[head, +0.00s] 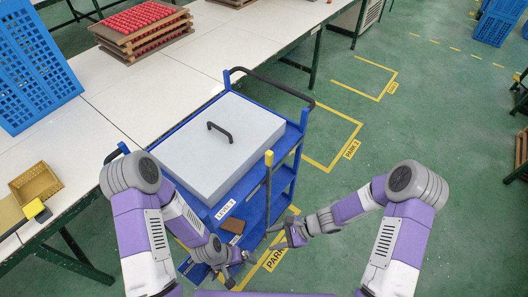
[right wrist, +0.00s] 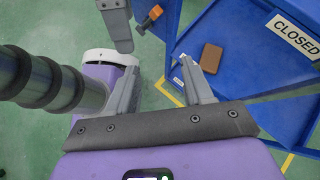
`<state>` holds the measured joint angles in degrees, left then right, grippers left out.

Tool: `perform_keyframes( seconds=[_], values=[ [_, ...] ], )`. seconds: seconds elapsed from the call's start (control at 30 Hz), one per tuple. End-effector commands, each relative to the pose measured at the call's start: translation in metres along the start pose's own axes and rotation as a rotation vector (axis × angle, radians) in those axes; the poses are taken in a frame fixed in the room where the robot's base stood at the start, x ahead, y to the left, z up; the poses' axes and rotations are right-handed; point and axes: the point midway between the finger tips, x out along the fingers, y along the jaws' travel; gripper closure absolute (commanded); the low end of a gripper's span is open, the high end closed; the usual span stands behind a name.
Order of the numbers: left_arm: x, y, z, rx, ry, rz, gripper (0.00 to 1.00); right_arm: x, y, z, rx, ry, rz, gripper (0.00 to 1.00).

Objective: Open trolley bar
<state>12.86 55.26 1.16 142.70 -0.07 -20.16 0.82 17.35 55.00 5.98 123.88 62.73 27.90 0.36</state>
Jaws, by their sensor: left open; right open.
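The blue trolley (head: 279,180) stands by the white table and carries a large grey lidded box (head: 215,150). An upright bar with a yellow tip (head: 268,158) is at the trolley's near right corner. A "CLOSED" sign (right wrist: 296,34) is on the trolley in the right wrist view. A small orange-tipped dark part (right wrist: 150,17) shows there too; I cannot tell if it belongs to the bar. My right gripper (head: 281,238) is open and empty near the trolley's front corner, also in the wrist view (right wrist: 158,66). My left gripper (head: 232,278) is open, lower and in front of the trolley.
A brown block (head: 232,225) lies on the trolley behind the front. A dark push handle (head: 272,86) is at the trolley's far end. The white table (head: 110,95) borders the left, with a blue crate (head: 32,70) and a yellow bin (head: 36,184). Green floor is free at right.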

Motion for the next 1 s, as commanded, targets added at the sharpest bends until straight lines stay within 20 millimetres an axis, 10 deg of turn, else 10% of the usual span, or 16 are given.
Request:
perform_keyframes(
  seconds=[0.2, 0.33, 0.57, 1.0],
  values=[
    [-0.006, 0.002, 0.0, -0.001, 0.0, 0.0, 0.0, -0.051, -0.128, 0.046, 0.282, -0.34, -0.415, 0.49],
    [-0.008, 0.003, 0.0, -0.001, 0.0, 0.0, 0.0, -0.09, -0.179, 0.057, 0.354, -0.485, -0.608, 0.49],
    [-0.009, 0.003, 0.0, -0.001, 0.0, 0.0, 0.0, -0.118, -0.214, 0.062, 0.39, -0.583, -0.746, 0.49],
    [-0.008, 0.003, 0.0, -0.001, 0.0, 0.0, 0.0, -0.081, -0.259, 0.084, 0.39, -0.583, -0.745, 0.49]
  ],
)
